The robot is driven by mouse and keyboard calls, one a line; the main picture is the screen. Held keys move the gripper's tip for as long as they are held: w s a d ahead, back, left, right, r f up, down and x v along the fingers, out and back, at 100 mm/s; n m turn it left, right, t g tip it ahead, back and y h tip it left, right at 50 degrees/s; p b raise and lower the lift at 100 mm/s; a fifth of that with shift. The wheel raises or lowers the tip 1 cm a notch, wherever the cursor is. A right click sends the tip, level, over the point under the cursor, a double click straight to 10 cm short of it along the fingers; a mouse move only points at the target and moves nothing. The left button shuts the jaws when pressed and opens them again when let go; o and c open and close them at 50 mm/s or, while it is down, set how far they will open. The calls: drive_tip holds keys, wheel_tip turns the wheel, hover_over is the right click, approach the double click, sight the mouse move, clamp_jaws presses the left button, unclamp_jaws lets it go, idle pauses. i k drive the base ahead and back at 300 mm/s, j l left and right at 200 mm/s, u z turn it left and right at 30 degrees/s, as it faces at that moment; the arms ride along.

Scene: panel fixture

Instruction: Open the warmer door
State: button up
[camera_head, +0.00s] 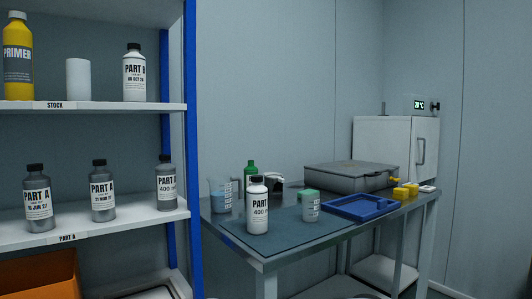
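The warmer (383,138) is a white box-shaped cabinet at the right, behind the far end of the table. Its door (424,150) is on the right-hand face and looks shut. A grey vertical handle (421,151) is on that door. A small display unit (419,104) with green digits stands on top. The warmer's lower front is partly hidden by the grey case on the table. My gripper is not in view.
A metal table (290,250) stands before the warmer, holding bottles, beakers, a blue tray (360,207), a grey case (352,177) and yellow blocks (403,191). A shelf rack (193,150) with bottles fills the left. Floor shows at the lower right.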

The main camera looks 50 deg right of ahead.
sight(424, 131)
drive_tip(key=z, duration=2.7)
drive_tip(key=i+l, duration=0.25)
drive_tip(key=i, duration=0.15)
drive_tip(key=i+l, duration=0.25)
drive_tip(key=i, duration=0.2)
drive_tip(key=i+l, duration=0.2)
drive_tip(key=i, duration=0.2)
